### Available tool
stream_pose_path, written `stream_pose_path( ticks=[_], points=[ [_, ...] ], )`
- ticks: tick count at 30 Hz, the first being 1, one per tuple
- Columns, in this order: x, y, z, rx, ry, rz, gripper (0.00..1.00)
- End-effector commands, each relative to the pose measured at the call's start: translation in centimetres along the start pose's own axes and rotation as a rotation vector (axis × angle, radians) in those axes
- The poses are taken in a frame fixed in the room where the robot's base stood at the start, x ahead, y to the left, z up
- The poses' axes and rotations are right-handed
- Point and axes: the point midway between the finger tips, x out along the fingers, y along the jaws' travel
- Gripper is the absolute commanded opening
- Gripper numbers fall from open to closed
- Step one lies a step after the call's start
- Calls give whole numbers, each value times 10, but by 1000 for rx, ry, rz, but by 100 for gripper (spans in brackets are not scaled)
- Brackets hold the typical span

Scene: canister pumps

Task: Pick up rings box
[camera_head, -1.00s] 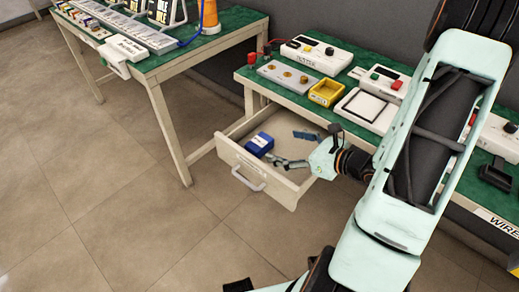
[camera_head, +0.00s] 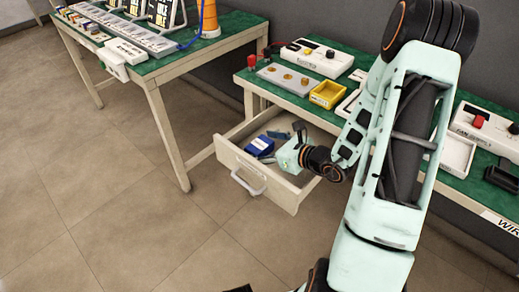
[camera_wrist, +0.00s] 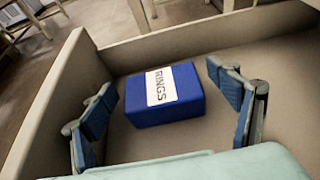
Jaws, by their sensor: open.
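The rings box (camera_wrist: 184,106) is blue with a white label reading "RINGS". It lies inside the open drawer (camera_wrist: 200,35) in the wrist view. In the head view the box (camera_head: 260,145) shows in the drawer (camera_head: 238,170), partly hidden by my gripper. My gripper (camera_wrist: 170,100) is open in the wrist view, with one blue-padded finger on each side of the box. There is a clear gap between the box and each finger. In the head view my gripper (camera_head: 279,141) reaches into the drawer from the right.
The drawer walls stand close around my gripper. Above the drawer is a green-topped workbench (camera_head: 275,96) with a yellow tray (camera_head: 327,95) and a white device (camera_head: 315,57). Another green-topped table (camera_head: 225,38) stands at left. The floor (camera_head: 110,190) in front is clear.

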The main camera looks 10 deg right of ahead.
Motion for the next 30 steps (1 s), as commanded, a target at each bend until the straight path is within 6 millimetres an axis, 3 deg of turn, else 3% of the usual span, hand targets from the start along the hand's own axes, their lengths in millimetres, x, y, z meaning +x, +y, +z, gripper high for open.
stream_pose_path(
  ticks=[3, 15, 23, 30],
  points=[
    [0, 0, 0, 0, 0, 0, 80],
    [-1, 0, 0, 0, 0, 0, 36],
    [-2, 0, 4, -1, -1, -1, 36],
    [-16, -1, 39, -7, -3, -1, 36]
  ],
)
